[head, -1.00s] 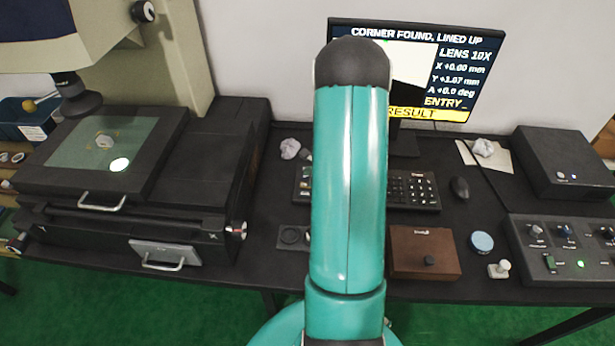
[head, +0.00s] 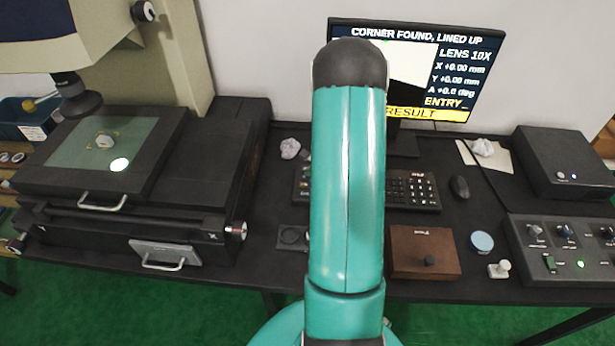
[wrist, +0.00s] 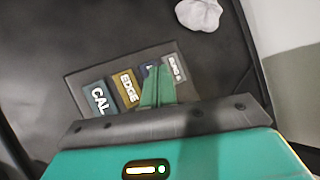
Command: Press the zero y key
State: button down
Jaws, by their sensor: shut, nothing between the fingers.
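In the wrist view my gripper (wrist: 159,72) is shut, with its green fingers together over the key row. The keypad (wrist: 80,82) has a CAL key (wrist: 98,98), an EDGE key (wrist: 127,88), a blue key (wrist: 149,72) partly hidden by the fingers, and a grey key (wrist: 174,68) whose label is too small to read for certain. The fingertips overlap the blue key and the left side of the grey key; contact cannot be told. In the head view my arm hides the gripper. The monitor (head: 465,85) reads X +0.00 mm and Y +0.00 mm.
A crumpled paper ball (wrist: 198,14) lies beyond the keypad. In the head view a number keypad (head: 415,190), a mouse (head: 460,188) and a wooden box (head: 424,252) are right of my arm. The measuring stage (head: 60,180) is at the left.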

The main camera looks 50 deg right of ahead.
jog(key=shift+r, duration=0.65)
jog(key=shift+r, duration=2.5)
